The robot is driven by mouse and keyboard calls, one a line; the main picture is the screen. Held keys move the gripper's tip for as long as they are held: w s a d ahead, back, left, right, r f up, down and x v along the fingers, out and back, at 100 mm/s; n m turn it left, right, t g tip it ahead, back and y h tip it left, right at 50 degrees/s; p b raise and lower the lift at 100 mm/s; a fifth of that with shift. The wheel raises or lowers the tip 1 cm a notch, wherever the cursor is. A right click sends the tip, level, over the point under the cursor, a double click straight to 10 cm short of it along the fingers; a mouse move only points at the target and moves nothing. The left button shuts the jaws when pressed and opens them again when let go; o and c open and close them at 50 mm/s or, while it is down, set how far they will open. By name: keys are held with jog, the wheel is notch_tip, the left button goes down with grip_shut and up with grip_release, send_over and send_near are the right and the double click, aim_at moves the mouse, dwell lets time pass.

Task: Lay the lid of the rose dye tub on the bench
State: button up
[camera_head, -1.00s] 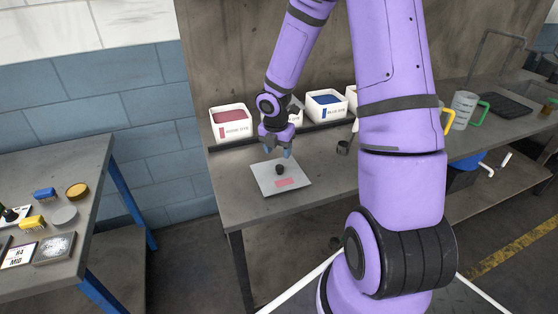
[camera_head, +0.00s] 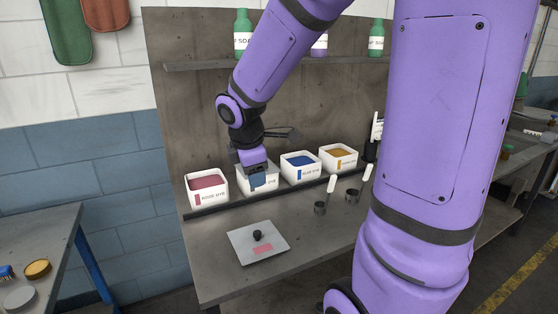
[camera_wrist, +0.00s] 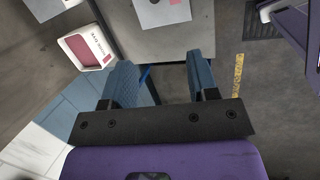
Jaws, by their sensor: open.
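The lid (camera_head: 258,243), a light square plate with a dark round knob and a pink label, lies flat on the bench (camera_head: 214,273) near its front left. The rose dye tub (camera_head: 207,190) stands open at the left end of the tub row, with rose dye showing; it also shows in the wrist view (camera_wrist: 84,49). Part of the lid (camera_wrist: 163,11) shows at the top of the wrist view. My gripper (camera_head: 258,180) is open and empty, in front of and above the second tub, apart from the lid. In the wrist view its two blue fingers (camera_wrist: 165,80) stand wide apart.
A blue dye tub (camera_head: 301,168) and an orange one (camera_head: 339,158) stand to the right in the row. Two small dark cups (camera_head: 320,208) with white-handled tools stand on the bench. A shelf of bottles (camera_head: 243,34) hangs above. Bench around the lid is clear.

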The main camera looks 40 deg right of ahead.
jog(key=s+a+r+m+t+y, duration=0.1)
jog(key=s+a+r+m, duration=0.2)
jog(key=s+r+m, duration=0.2)
jog(key=s+a+r+m+t+y, duration=0.2)
jog(key=s+a+r+m, duration=0.2)
jog(key=s+m, duration=0.4)
jog(key=s+r, duration=0.1)
jog(key=s, duration=0.3)
jog(key=shift+a+r, duration=0.2)
jog(key=shift+r, duration=0.2)
jog(key=shift+d, duration=0.1)
